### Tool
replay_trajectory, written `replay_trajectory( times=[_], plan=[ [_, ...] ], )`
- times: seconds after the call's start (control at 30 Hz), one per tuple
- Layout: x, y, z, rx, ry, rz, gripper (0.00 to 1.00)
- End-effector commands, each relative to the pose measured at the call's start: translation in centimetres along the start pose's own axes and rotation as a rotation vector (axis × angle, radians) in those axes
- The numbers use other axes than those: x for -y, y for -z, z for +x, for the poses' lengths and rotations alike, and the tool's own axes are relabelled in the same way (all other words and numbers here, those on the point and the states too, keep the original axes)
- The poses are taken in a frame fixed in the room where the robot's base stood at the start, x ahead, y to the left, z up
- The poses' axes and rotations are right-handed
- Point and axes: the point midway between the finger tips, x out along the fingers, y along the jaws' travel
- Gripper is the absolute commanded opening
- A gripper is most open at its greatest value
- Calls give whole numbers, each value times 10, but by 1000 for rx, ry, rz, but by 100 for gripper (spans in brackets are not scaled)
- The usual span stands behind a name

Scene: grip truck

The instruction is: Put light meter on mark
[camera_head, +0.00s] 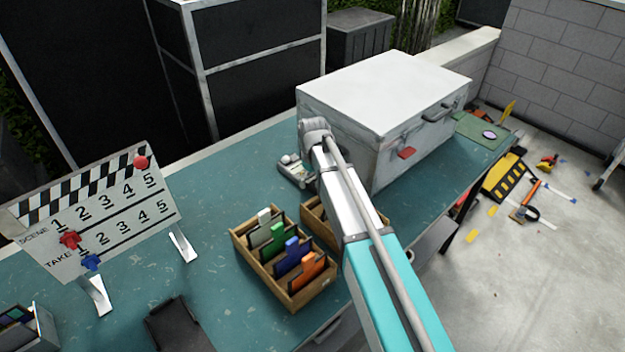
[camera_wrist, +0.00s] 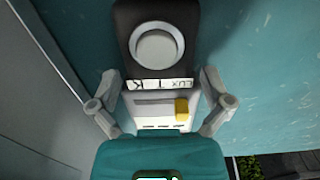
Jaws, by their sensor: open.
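The light meter (camera_wrist: 158,75) is in the wrist view, with a black top, a round white dome, a pale label strip, a grey body and a yellow slider. It is over or on the teal tabletop, beside a grey wall. My gripper (camera_wrist: 158,90) is open, with one finger on each side of the meter's body; I cannot tell whether they touch it. In the head view, a small grey shape (camera_head: 293,170) shows beside my arm, too small to identify. A green mat with a pale oval (camera_head: 489,135) lies at the table's far right; I cannot tell if it is the mark.
A large white-topped case (camera_head: 385,90) stands close to my arm. Wooden trays with coloured cards (camera_head: 285,255) sit in front. A clapperboard (camera_head: 98,215) stands at the left, and a dark flat item (camera_head: 178,325) is near the front. The table's left middle is clear.

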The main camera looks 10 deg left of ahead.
Motion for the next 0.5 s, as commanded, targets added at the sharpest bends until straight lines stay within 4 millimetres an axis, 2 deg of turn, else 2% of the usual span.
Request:
replay_trajectory(
  times=[0.5],
  plan=[
    [0,0,-8,0,0,0,100]
  ],
)
